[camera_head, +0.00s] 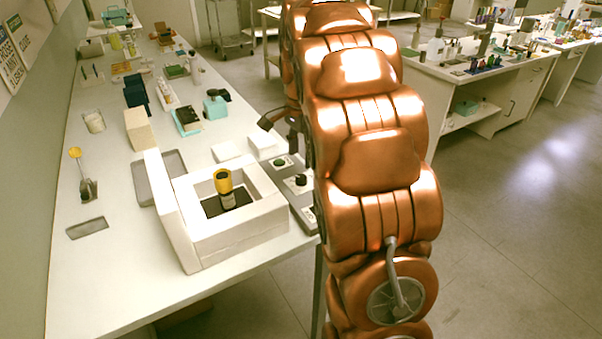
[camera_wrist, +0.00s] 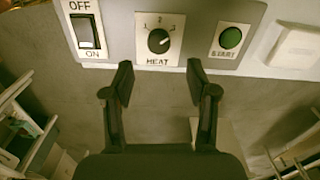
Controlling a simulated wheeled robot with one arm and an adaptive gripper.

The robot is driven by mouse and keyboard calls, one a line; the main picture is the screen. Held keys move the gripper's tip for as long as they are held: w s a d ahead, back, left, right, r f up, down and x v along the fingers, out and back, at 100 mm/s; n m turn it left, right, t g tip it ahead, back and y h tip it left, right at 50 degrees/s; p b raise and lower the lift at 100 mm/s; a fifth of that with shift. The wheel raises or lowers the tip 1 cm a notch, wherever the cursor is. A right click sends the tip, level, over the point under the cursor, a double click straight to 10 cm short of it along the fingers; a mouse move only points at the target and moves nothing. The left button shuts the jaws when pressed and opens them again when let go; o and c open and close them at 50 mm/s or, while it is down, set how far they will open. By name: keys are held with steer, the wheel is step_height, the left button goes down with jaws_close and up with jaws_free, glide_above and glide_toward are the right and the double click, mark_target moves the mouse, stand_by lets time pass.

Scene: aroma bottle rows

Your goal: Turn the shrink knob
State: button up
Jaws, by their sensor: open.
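The knob (camera_wrist: 159,41) is black and round, on a white plate marked HEAT with settings 1, 2 and 3. It sits on a grey control panel (camera_wrist: 118,28), and its white pointer mark is turned to the upper right. In the head view the dark knob (camera_head: 300,180) shows on the panel beside the white open-topped box (camera_head: 245,238). My gripper (camera_wrist: 159,76) is open and empty, its two fingers apart just below the knob plate in the wrist view and not touching the knob. In the head view my arm hides most of the gripper.
An OFF/ON rocker switch (camera_wrist: 86,31) is left of the knob and a green START button (camera_wrist: 230,38) right of it. A bottle with a yellow top (camera_head: 223,181) stands inside the white box. A beige block (camera_head: 137,130) and several small items stand farther back on the table.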

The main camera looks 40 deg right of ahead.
mark_target(301, 177)
steer(key=shift+f+p, duration=0.5)
steer(key=shift+f, duration=2.8)
steer(key=shift+c, duration=0.3)
steer(key=shift+s, duration=0.1)
jaws_close()
steer(key=shift+a+n+b, duration=0.1)
steer(key=shift+n+b, duration=0.2)
steer(key=shift+n, duration=0.1)
steer(key=n+b, duration=0.2)
steer(key=n, duration=0.1)
steer(key=shift+f+n, duration=0.15)
steer(key=shift+n, duration=0.25)
steer(key=n+b, duration=0.1)
steer(key=n, duration=0.4)
steer(key=shift+r+b, duration=0.2)
steer(key=shift+b, duration=0.1)
